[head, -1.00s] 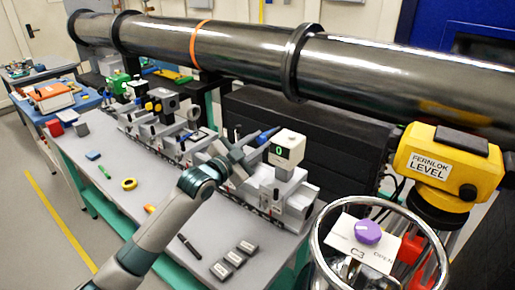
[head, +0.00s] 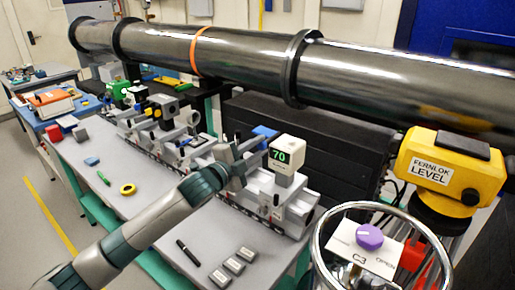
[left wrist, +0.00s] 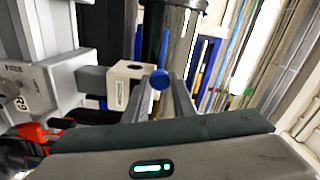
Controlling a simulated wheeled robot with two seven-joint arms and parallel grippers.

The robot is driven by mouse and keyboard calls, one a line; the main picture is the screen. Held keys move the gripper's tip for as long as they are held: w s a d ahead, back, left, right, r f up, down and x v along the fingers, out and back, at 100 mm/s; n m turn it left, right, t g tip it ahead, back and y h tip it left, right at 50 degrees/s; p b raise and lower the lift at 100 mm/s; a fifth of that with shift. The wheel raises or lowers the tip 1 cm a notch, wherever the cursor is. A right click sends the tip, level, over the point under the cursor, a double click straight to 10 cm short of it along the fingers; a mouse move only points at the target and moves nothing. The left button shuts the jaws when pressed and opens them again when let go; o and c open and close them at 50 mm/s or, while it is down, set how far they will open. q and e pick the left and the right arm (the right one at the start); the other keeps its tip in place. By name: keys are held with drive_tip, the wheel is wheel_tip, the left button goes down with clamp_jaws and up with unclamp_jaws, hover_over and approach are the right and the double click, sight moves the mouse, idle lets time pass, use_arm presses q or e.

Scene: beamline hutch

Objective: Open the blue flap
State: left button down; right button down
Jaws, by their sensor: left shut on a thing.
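The blue flap (head: 265,132) is at the rail unit in the middle of the head view, just left of a white box with a green display (head: 281,155) reading 70. My left gripper (head: 253,152) is at the flap, shut on it. In the left wrist view, a round blue end of the flap (left wrist: 160,79) sits between the two fingers of my left gripper (left wrist: 168,88). A thin blue edge rises above it. The fingers partly hide the flap, so its exact angle is hard to tell. My right gripper is not in view.
A large dark pipe (head: 230,52) runs above the bench (head: 150,195). A yellow level box (head: 450,168) and a chrome ring around a purple knob (head: 369,237) stand at the right. Small grey blocks (head: 233,265) lie at the bench front.

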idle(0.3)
use_arm(q)
drive_tip(key=c, duration=1.5)
unclamp_jaws()
drive_tip(key=shift+s, duration=0.1)
